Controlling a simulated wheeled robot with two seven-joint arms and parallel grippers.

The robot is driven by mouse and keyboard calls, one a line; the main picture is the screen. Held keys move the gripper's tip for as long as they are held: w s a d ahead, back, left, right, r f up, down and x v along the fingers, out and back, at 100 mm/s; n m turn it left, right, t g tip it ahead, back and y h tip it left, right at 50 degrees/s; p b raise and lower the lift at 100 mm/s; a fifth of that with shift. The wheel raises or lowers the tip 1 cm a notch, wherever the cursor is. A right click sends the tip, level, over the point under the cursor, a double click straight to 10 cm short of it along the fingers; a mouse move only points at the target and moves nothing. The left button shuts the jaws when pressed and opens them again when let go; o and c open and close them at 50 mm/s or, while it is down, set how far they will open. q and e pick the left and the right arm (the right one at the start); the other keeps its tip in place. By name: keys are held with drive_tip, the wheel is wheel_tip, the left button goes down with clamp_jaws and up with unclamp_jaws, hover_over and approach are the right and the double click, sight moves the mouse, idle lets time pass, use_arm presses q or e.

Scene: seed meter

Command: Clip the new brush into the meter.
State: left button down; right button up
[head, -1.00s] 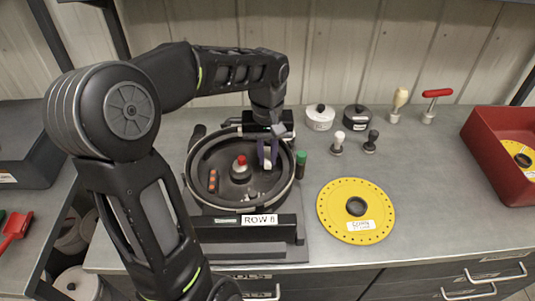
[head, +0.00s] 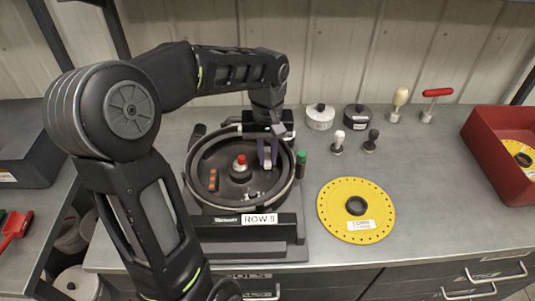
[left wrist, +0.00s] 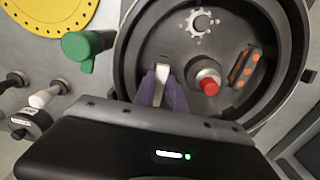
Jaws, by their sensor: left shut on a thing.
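The meter (head: 196,148) is a round black housing on a stand labelled ROW 8. A red-topped hub (head: 240,165) stands in its middle; it also shows in the left wrist view (left wrist: 208,82). My left gripper (head: 267,165) reaches down inside the housing, right of the hub. Its purple fingers are shut on a small pale piece, seemingly the new brush (left wrist: 162,71), whose tip shows between them in the left wrist view. The fingers hide most of it, so I cannot tell whether it touches its seat. My right gripper is not in view.
An orange-and-black part (head: 213,180) sits inside the housing at left. A green-capped piece (head: 301,158) stands at the right rim. A yellow seed disc (head: 333,212) lies on the bench. Two pots, small knobbed tools and a red bin (head: 485,150) stand farther right.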

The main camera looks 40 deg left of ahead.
use_arm(q)
drive_tip(key=shift+f+b, duration=0.75)
drive_tip(key=shift+f, duration=0.2)
idle(1.7)
idle(0.4)
drive_tip(key=c, duration=1.3)
unclamp_jaws()
drive_tip(key=shift+c, duration=0.4)
drive_tip(key=shift+r+p, duration=0.35)
drive_tip(key=shift+r, duration=0.1)
drive_tip(key=shift+r+p, duration=3.3)
drive_tip(key=shift+r, duration=1.05)
